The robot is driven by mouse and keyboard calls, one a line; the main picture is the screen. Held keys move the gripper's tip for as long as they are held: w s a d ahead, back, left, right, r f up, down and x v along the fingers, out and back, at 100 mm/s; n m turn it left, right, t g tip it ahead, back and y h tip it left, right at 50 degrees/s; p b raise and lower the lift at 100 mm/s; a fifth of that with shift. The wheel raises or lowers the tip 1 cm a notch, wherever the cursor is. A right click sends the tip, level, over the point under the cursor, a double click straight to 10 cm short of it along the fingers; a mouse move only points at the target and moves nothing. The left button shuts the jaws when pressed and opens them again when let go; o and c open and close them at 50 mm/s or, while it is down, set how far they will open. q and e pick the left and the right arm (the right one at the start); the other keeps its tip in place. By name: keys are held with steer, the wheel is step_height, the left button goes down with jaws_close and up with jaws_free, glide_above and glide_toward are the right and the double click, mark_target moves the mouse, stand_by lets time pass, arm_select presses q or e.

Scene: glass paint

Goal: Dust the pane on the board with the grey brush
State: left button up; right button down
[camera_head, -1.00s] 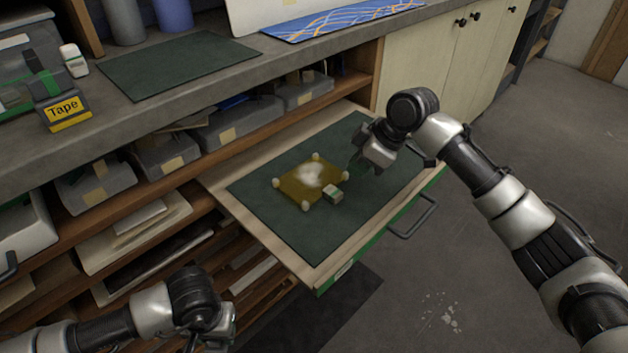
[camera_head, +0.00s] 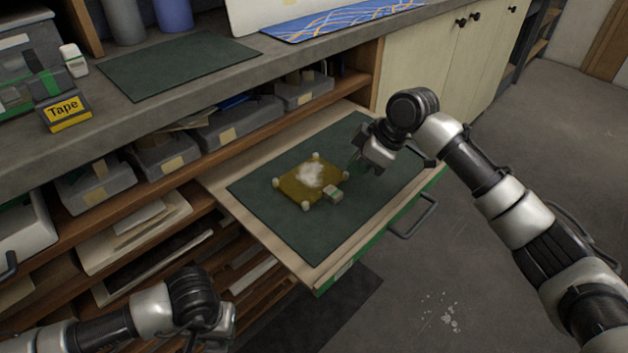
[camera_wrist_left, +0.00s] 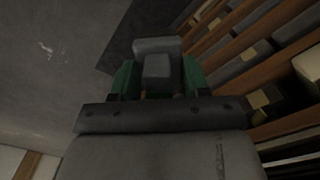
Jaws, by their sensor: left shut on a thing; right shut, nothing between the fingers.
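The amber pane (camera_head: 295,192) lies on the dark green board (camera_head: 275,218) in the pulled-out drawer, with pale knobs at its corners and a white dusty patch (camera_head: 311,175) on it. A small cream-and-green block (camera_head: 333,193) is at its right edge. My right gripper (camera_head: 358,164) is shut and empty, just right of the pane and above the board. My left gripper (camera_head: 212,340) is low at the front left, away from the drawer. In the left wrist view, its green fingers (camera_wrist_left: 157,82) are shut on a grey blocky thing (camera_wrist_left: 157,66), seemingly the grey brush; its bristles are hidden.
The drawer's handle (camera_head: 413,216) sticks out at the front right. Above is a grey worktop with a dark mat (camera_head: 178,66), a Tape box (camera_head: 66,110) and a blue patterned sheet (camera_head: 340,18). Shelves with grey bins (camera_head: 165,155) stand behind. The floor at the right is open.

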steer(key=shift+f, duration=1.35)
arm_select(q)
steer(key=shift+r, duration=0.1)
